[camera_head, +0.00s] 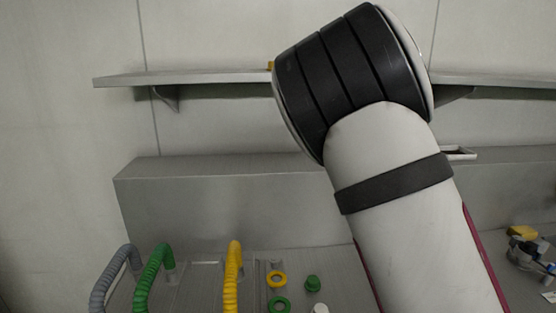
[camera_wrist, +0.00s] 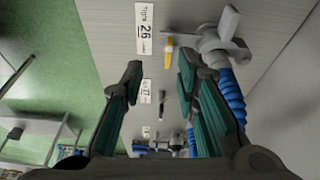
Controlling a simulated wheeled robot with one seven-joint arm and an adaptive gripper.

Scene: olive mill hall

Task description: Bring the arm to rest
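My gripper (camera_wrist: 157,78) shows in the wrist view with its two dark, green-padded fingers spread apart. Nothing is held between the fingers. Beyond them is a grey panel with white number labels, one reading 26 (camera_wrist: 145,30). In the head view my raised white arm with its dark joint covers the middle and right of the picture. My gripper is not visible in that view.
A blue ribbed hose (camera_wrist: 231,95) and a grey valve (camera_wrist: 222,38) are close to the right finger. In the head view, grey (camera_head: 113,281), green (camera_head: 152,271) and yellow (camera_head: 233,275) hoses rise from a grey bench. A shelf (camera_head: 200,77) runs along the wall behind my arm.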

